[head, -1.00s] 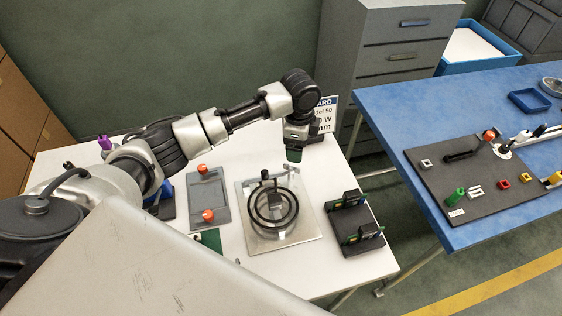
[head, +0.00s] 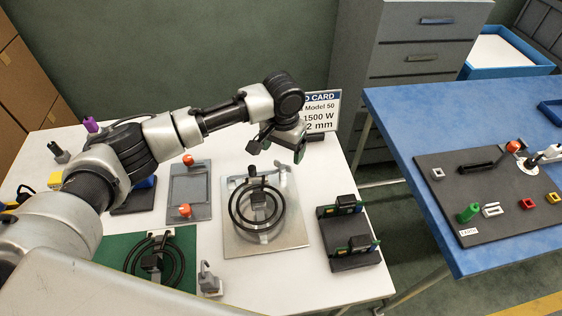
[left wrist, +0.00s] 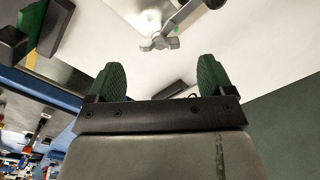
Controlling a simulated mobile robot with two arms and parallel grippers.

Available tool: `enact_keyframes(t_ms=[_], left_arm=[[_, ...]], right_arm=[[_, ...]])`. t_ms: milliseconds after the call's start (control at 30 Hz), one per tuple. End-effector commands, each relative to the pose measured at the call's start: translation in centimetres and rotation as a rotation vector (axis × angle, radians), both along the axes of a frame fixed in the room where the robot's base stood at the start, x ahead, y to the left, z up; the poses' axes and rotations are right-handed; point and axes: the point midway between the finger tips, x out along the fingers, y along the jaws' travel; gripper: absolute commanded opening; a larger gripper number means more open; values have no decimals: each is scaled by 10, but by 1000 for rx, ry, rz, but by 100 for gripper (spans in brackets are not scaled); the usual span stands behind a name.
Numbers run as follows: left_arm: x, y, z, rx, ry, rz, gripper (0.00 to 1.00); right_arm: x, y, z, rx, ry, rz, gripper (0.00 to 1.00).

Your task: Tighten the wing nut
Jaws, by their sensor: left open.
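A grey metal part with two lobes, which looks like the wing nut (left wrist: 158,42), shows in the left wrist view, ahead of and between my green fingertips, with a gap to them. My right gripper is not in view.
A grey tray (head: 190,183) with orange knobs is left of the plate, a black block holder (head: 357,262) right of it. A second coil lies on a green mat (head: 116,249). A sign card (head: 322,108) stands behind. A blue table (head: 400,110) is across a gap.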

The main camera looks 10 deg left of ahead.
Motion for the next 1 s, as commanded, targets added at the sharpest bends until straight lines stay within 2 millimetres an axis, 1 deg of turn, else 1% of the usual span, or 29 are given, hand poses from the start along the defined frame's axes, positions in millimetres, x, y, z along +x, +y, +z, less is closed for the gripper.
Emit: enact_keyframes(t_ms=[33,100,200,300,467,700,767,1000], left_arm=[[-1,0,-11,1,4,1,82],[-1,0,-23,1,3,1,82],[-1,0,-39,1,2,0,82],[0,0,-50,1,1,-1,82],[0,0,-58,0,-1,-1,82],[0,0,-58,0,-1,-2,82],[0,0,-58,0,-1,-2,75],[0,0,-58,0,-1,-2,38]], right_arm=[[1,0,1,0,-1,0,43],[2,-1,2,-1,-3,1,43],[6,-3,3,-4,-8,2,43],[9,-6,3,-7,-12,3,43],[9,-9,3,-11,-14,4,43],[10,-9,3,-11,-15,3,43],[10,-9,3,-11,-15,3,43],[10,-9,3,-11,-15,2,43]])
